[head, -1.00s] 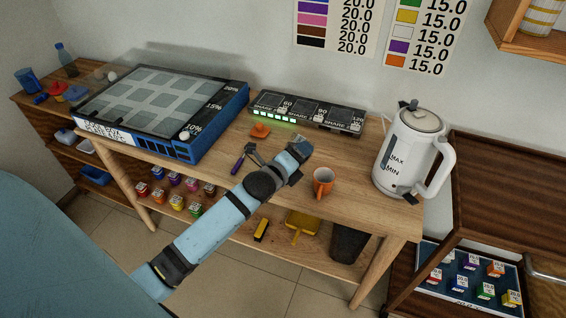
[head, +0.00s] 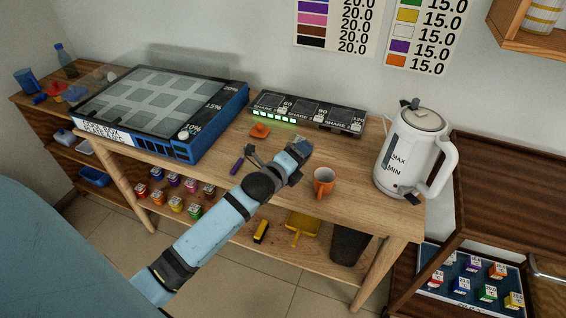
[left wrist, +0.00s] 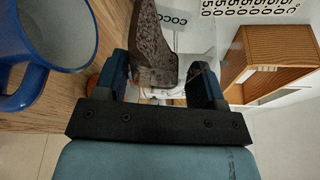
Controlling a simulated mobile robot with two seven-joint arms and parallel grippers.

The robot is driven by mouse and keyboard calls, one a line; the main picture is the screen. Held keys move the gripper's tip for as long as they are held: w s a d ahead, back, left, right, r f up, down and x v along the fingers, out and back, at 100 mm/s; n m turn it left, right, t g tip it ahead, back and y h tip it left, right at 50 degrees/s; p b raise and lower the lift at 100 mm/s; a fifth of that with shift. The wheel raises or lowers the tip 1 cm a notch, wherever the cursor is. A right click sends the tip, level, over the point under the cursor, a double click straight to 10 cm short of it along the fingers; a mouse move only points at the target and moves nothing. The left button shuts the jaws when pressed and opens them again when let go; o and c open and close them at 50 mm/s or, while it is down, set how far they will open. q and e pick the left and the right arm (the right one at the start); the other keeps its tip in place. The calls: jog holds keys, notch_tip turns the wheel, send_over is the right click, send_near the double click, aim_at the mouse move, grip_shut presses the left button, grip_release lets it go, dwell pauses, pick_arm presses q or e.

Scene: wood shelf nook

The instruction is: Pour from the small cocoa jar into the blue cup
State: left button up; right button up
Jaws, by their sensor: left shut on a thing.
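My left gripper (left wrist: 162,64) is shut on the small cocoa jar (left wrist: 152,45) in the left wrist view. The jar is clear, with brown cocoa and a partly visible white label. It is tipped over on its side, with the cocoa lying along the side nearer the cup. The blue cup (left wrist: 62,30) stands on the wooden top at the left of that view, close to the jar. The part of its inside that shows looks pale and empty. In the head view my left gripper (head: 300,148) is over the bench; jar and cup cannot be made out there. My right gripper is not in view.
An orange mug (head: 324,182) stands right of my left gripper. A white kettle (head: 408,155) is at the bench's right end. A black strip of scales (head: 307,112) lies along the wall, and a blue-sided box (head: 215,120) fills the left. A purple rod (head: 237,165) lies near my arm.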

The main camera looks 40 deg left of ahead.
pick_arm(q)
jog(key=shift+b, duration=0.35)
jog(key=shift+s+a+r+n+t+p, duration=0.1)
jog(key=shift+a+r+n+t+p, duration=0.25)
jog(key=shift+n, duration=0.55)
jog(key=shift+s+a+r+n+t+p, duration=0.15)
jog(key=shift+r+n+t, duration=0.25)
jog(key=shift+n, duration=0.5)
dwell(4.3)
jog(key=shift+w+d+f, duration=0.1)
jog(key=shift+w+d, duration=0.05)
